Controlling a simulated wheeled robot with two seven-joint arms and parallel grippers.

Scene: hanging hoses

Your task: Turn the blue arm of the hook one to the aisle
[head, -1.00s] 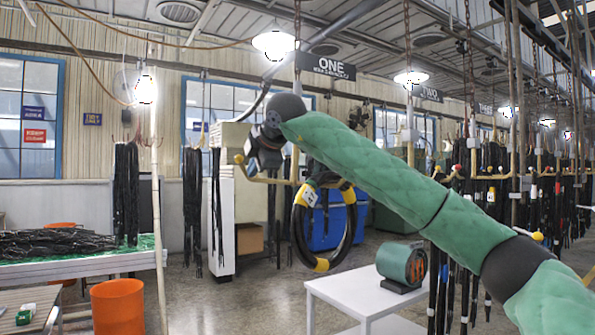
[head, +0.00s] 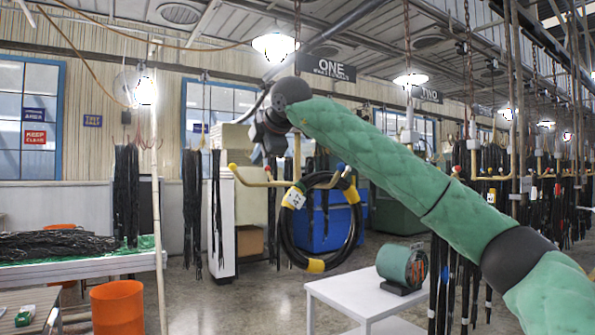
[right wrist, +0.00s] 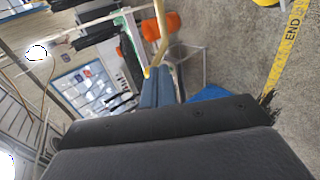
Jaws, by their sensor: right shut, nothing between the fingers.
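Hook one hangs under the ONE sign (head: 328,69). A blue tip (head: 340,167) shows at the right end, with a yellow tip close by. A black hose coil with yellow bands (head: 354,228) hangs from the right part. My right gripper (head: 257,155) is shut and empty, just above the left part of the crossbar. In the right wrist view, the shut fingers (right wrist: 157,78) point at a yellow bar (right wrist: 160,38); contact is unclear. My left gripper is out of view.
A white table (head: 350,298) with a green motor-like machine (head: 395,265) stands below right. An orange bin (head: 118,307) and a pale upright pole (head: 157,220) are at left. More hooks with black hoses hang at right.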

